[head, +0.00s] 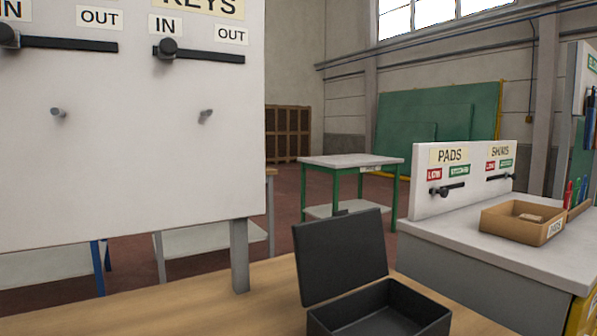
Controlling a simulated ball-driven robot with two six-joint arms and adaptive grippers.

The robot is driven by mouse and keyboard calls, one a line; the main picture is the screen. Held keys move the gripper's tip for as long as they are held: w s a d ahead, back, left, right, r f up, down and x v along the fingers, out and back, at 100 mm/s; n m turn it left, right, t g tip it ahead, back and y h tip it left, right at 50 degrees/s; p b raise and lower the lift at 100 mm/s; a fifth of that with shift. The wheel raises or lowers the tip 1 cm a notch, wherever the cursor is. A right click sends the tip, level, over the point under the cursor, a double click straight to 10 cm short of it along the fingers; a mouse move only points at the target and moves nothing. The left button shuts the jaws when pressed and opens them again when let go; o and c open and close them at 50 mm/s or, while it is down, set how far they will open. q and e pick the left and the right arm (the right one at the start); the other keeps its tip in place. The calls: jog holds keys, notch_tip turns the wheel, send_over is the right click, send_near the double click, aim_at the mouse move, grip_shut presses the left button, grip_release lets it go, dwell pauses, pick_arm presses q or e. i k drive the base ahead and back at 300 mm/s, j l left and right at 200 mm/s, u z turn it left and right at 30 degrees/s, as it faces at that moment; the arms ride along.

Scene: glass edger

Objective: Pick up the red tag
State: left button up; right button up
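No separate red tag can be made out for certain in the head view. Small red labels show on the white PADS and SHIMS board (464,180) at the right: one red label (434,174) under PADS and another (491,165) under SHIMS, each beside a green label. Neither of my grippers is in view.
A black box (375,310) with its lid raised stands on the wooden table (195,305). The white KEYS board (140,130) with two sliders and bare pegs blocks the left. A cardboard bin (520,225) sits on the grey counter (490,250). A green-legged table (350,161) stands behind.

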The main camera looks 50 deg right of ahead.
aim_at(568, 194)
jog(key=k+l+z, duration=0.6)
jog(key=l, duration=0.35)
jog(key=z, duration=2.15)
